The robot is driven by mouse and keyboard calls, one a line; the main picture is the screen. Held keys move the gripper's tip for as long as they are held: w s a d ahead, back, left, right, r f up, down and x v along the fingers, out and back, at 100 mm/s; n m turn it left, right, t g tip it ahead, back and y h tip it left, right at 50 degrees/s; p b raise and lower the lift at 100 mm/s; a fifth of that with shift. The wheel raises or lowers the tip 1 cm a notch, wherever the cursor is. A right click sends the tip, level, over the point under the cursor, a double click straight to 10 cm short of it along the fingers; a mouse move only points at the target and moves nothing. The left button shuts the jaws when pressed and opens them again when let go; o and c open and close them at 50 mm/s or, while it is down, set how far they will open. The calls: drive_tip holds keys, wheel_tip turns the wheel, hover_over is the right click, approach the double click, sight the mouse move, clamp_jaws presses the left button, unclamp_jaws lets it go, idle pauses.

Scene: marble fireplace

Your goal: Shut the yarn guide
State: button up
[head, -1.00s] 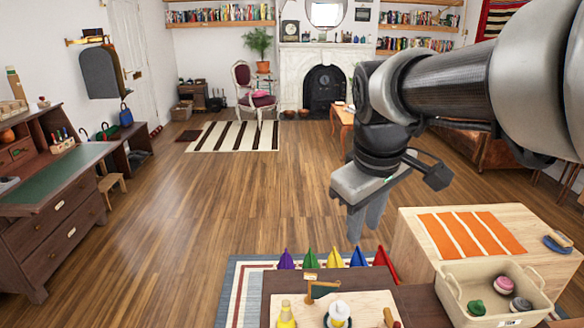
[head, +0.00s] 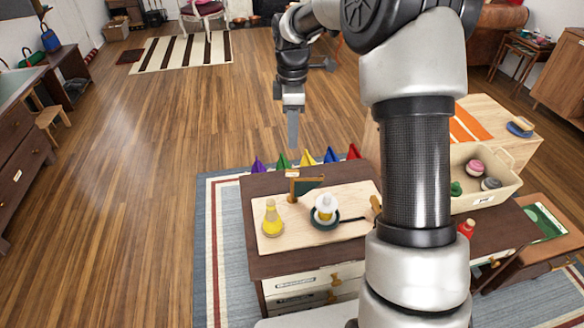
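What looks like the yarn guide is a small wooden post and arm with a dark green panel (head: 308,186). It stands at the back of a pale wooden board (head: 347,197) on a dark brown cabinet. The panel sticks out to the right of the post; I cannot tell how far open it is. My gripper (head: 293,146) points down beyond the board's far edge, above and apart from the guide. Its fingers overlap edge-on, so I cannot see any gap between them.
On the board stand a yellow cone (head: 272,218) and a white spool (head: 325,209) on a dark round base. Several coloured pennants (head: 307,158) line the cabinet's back edge. A cream bin (head: 482,194) stands right. My arm hides part of the cabinet's right side.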

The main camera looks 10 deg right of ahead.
wheel_tip(320, 180, down, 12)
drive_tip(key=shift+f+b, duration=0.1)
drive_tip(key=shift+b, duration=0.65)
clamp_jaws()
idle(1.0)
